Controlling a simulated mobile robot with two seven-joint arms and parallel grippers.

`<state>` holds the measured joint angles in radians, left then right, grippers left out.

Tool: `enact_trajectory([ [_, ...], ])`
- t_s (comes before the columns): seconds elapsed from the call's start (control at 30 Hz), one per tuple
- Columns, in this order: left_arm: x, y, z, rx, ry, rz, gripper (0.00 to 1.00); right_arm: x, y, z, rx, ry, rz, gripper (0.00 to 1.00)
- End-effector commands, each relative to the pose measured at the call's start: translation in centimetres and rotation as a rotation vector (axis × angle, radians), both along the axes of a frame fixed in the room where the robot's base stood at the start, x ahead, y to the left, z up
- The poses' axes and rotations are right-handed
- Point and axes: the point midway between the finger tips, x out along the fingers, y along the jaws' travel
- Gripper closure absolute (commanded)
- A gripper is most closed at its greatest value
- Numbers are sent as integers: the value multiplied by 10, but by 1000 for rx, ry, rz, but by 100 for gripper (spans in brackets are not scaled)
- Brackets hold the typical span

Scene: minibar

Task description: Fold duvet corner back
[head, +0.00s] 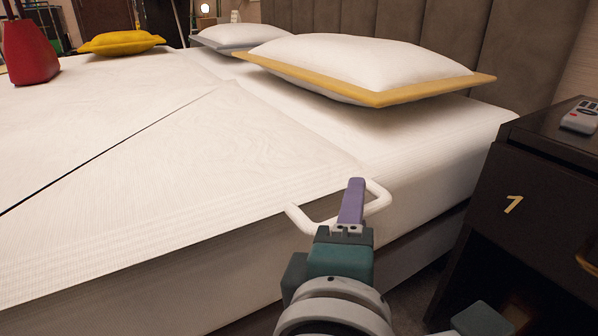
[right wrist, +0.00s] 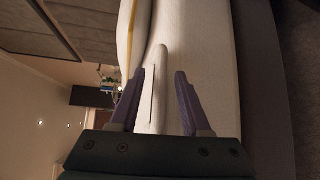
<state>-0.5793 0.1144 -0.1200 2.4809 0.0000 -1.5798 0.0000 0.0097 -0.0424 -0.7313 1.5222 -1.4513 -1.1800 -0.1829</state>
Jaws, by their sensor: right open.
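The white duvet (head: 150,190) lies flat over the bed, its near edge running along the bed's side. A white rounded loop like a handle (head: 381,198) sticks out at its near right corner by the pillow end. My right gripper (head: 354,185) is at this loop, with its purple fingers overlapping it. In the right wrist view my right gripper (right wrist: 160,73) has its fingers apart, with the white bar of the loop (right wrist: 159,85) running between them. I see a gap beside the bar, so the fingers are not closed on it. My left gripper is out of view.
A white pillow with a yellow border (head: 355,68) lies at the head of the bed. A dark nightstand (head: 520,190) with a remote (head: 581,117) stands close on the right. A yellow cushion (head: 120,42) and a red object (head: 29,52) are at far left.

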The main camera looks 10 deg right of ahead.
Motion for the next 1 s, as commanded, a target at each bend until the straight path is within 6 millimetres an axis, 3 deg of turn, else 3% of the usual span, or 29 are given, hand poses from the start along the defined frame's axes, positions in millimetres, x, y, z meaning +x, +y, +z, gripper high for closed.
enact_trajectory([
  [0.23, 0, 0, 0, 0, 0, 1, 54, 1, -1, 0, 0, 1, 0, 53],
  [0.67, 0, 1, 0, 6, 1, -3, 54, 1, 0, 0, 0, 1, 0, 100],
  [1.0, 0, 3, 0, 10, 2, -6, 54, 0, 0, 0, 0, 1, 0, 100],
])
